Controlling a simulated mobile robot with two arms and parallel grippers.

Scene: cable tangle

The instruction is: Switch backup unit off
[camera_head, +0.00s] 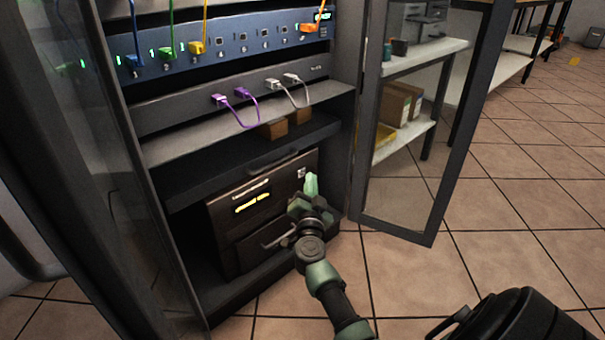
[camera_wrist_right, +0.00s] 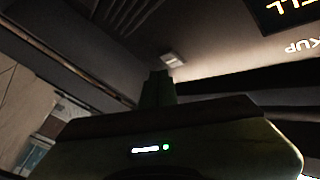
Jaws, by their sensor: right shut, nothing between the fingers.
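A small pale switch (camera_head: 301,173) sits near the upper right of that front. It also shows in the right wrist view (camera_wrist_right: 173,60), just beyond my fingertips. I cannot read its position. My right gripper (camera_head: 311,186) is shut and empty, in front of the unit's right side, close to the switch. In the right wrist view its fingers (camera_wrist_right: 158,86) point at the unit's front. I cannot tell whether they touch it. My left gripper is not in view.
Above the unit are a shelf (camera_head: 190,185), purple and white cables (camera_head: 245,108), and a blue panel (camera_head: 225,48) with coloured plugs. The glass door (camera_head: 400,220) stands open right of my arm. Tiled floor (camera_head: 520,200) is clear further right.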

